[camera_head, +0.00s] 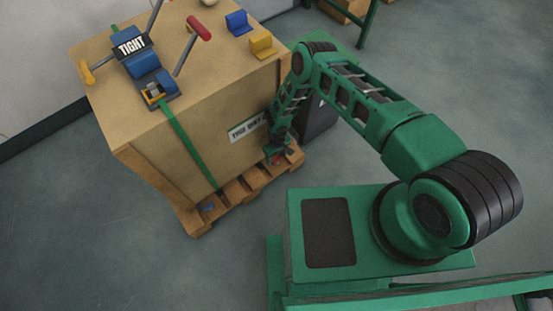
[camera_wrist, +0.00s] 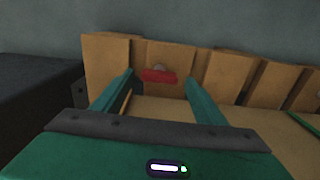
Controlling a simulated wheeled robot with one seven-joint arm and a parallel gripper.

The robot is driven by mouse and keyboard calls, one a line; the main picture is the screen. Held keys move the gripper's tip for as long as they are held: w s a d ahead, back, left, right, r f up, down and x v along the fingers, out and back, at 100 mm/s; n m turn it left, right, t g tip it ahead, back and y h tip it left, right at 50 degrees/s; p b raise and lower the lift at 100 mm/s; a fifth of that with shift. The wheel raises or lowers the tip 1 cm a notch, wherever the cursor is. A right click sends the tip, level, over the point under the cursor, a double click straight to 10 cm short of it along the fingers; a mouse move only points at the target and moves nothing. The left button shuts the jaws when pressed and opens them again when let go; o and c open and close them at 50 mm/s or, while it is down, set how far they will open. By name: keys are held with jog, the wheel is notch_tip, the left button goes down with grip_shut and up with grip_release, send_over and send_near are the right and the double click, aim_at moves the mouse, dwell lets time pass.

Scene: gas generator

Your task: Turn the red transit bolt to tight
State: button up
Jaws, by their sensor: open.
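The red transit bolt (camera_wrist: 158,76) shows in the wrist view as a red bar with a grey rounded part behind it. It sits at a wooden block of the pallet. In the head view a small red patch of it (camera_head: 277,160) shows low at the pallet's right side, partly covered by my arm. My gripper (camera_wrist: 160,88) is open, with one green finger on each side of the bolt's bar in the wrist view. I cannot tell whether a finger touches it. In the head view my gripper (camera_head: 274,155) is low beside the crate.
The wooden crate (camera_head: 150,140) stands on a pallet (camera_head: 232,194). A green strap (camera_head: 190,145) runs down its side. On top are a blue ratchet (camera_head: 147,76), a "TIGHT" sign (camera_head: 131,44) and a red-handled lever (camera_head: 198,28). A dark box (camera_head: 318,122) stands behind my arm.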

aim_at(277, 159)
notch_tip(277, 159, up, 9)
jog(key=shift+r, duration=0.15)
dwell(0.8)
